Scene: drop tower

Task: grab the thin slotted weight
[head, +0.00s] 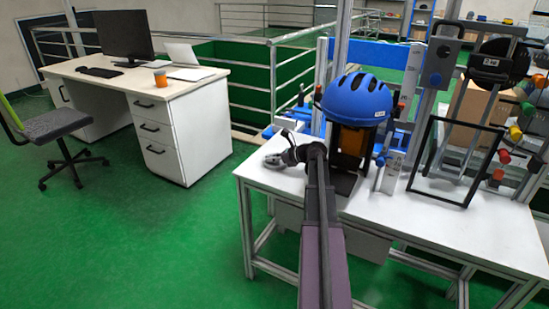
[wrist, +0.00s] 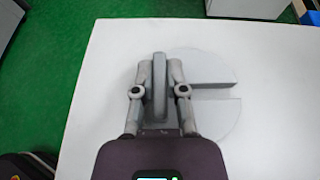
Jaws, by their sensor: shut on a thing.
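The slotted weight (wrist: 215,112) is a flat, pale grey disc lying on the white table top in the wrist view. Its slot opens toward the right. My gripper (wrist: 159,85) is over the disc's left part, with its two fingers closed on an upright thin grey bar that appears to belong to the weight. The fingers and the wrist housing hide the disc's left edge. In the head view my gripper (head: 279,158) is low over the table's left end, and the weight is hard to make out there.
The white table (head: 440,228) carries a blue helmet (head: 357,98) on a dark stand just right of my gripper. A black frame (head: 455,160) and a rig with coloured knobs stand farther right. A desk (head: 160,88) and chair (head: 60,125) are at left, with open green floor between.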

